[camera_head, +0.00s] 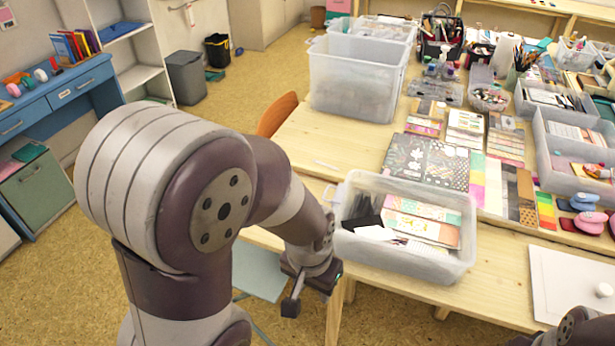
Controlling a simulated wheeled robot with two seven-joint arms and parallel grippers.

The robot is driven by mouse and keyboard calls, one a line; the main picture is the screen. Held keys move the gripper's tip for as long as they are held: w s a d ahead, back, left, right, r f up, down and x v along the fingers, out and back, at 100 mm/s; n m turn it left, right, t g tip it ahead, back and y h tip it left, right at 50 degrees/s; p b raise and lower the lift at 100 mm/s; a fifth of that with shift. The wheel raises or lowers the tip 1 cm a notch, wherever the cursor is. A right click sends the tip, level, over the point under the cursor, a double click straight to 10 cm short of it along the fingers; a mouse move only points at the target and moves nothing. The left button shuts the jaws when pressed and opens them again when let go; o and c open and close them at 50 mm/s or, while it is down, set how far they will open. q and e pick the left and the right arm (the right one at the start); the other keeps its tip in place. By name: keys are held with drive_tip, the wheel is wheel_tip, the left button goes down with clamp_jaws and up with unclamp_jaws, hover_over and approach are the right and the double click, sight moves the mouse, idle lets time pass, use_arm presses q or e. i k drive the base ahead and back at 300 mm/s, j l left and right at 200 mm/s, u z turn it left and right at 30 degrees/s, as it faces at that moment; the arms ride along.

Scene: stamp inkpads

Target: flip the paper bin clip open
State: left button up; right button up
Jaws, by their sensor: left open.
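The paper bin (445,272) is a clear plastic bin holding patterned papers and dark and white sheets. It stands at the front left of the wooden table. My left gripper (295,297) points down, open, left of the bin and beyond the table edge. It looks apart from the bin, and its fingertips are small in view. Only part of my right arm shows at the bottom right; its gripper is out of view.
Larger clear bins (352,90) stand behind the paper bin. A white board (560,285) lies at the front right. A pale blue seat (258,272) is below my left gripper.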

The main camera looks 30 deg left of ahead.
sight(337, 197)
drive_tip(key=j+z, duration=0.3)
drive_tip(key=j, duration=1.7)
drive_tip(key=i+u, duration=0.1)
drive_tip(key=u, duration=0.4)
drive_tip(key=i+l+u, duration=0.1)
drive_tip(key=u, duration=0.4)
drive_tip(key=l+u, duration=0.15)
drive_tip(key=u, duration=0.3)
